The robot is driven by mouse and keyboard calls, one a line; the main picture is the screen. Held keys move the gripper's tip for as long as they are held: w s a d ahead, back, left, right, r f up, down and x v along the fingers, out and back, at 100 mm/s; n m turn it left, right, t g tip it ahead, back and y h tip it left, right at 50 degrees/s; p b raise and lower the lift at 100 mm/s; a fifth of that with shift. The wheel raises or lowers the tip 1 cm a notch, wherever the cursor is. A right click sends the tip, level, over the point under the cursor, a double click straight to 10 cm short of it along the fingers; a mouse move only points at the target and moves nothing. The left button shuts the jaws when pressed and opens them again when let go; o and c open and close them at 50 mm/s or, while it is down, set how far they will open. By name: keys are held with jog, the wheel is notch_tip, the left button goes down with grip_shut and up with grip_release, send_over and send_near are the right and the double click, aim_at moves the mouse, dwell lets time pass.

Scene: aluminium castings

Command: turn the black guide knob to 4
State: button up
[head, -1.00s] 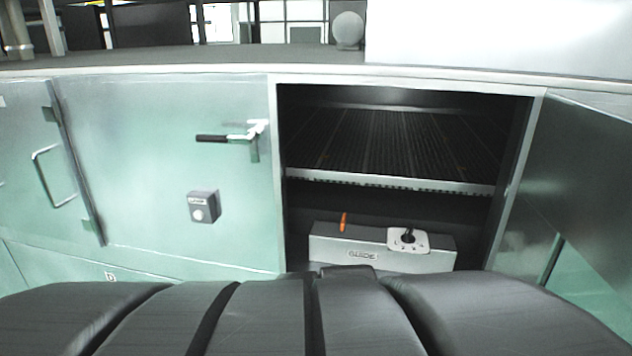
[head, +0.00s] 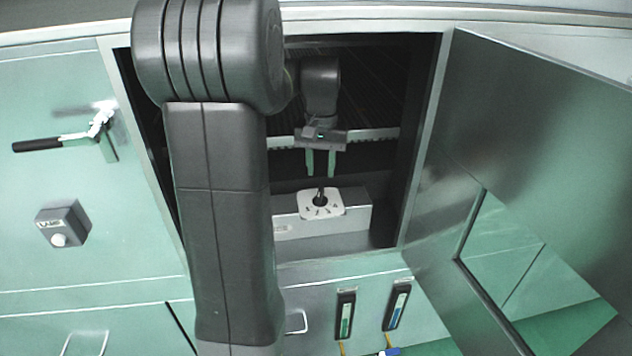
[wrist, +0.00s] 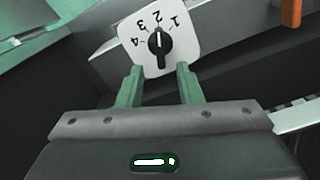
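The black guide knob (wrist: 158,44) sits on a white dial plate (wrist: 185,52) marked 1 to 4. In the wrist view its white mark points up, roughly at the 2. In the head view the knob (head: 320,197) stands on the plate (head: 309,211) on a grey box inside the open cabinet. My gripper (head: 321,165) is open and empty, its green fingers just short of the knob. In the wrist view my gripper (wrist: 158,75) has one finger to each lower side of the knob, apart from it.
The grey box (head: 345,227) is partly hidden by my arm. A ribbed shelf edge (head: 370,135) runs above it. The open cabinet door (head: 540,130) stands at the right. An orange piece (wrist: 291,12) shows at the wrist view's top right. A lamp switch box (head: 63,224) is at the left.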

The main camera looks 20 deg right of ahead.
aim_at(320, 189)
notch_tip(320, 189, down, 7)
jog(key=shift+r, duration=0.2)
grip_shut()
